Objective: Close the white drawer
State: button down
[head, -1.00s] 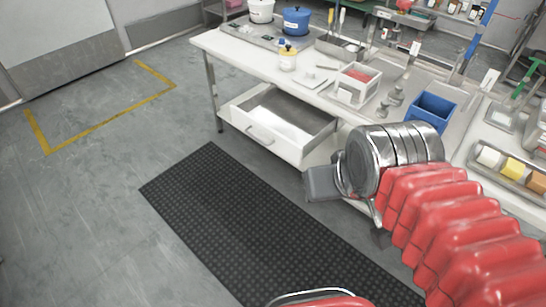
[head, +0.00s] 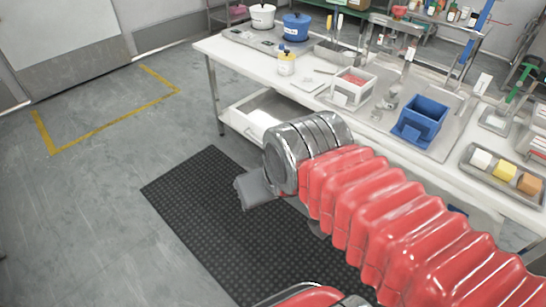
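The white drawer (head: 238,122) is under the left part of the white worktable (head: 330,95). It stands pulled out, with part of its grey inside showing. My arm's metal wrist hides its right part and most of its front, including the handle. My gripper (head: 252,188) is a grey block at the end of the wrist, above the black mat and in front of the drawer in the picture. Its fingertips cannot be made out, and I cannot tell whether it touches anything.
A black mat (head: 190,190) lies on the floor before the table. A blue bin (head: 421,115), a white box (head: 352,92) and a tray of coloured blocks (head: 475,172) stand on the tabletop. Grey floor to the left is clear.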

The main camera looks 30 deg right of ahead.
aim_at(271, 107)
jog(key=i, duration=1)
jog(key=u, duration=0.05)
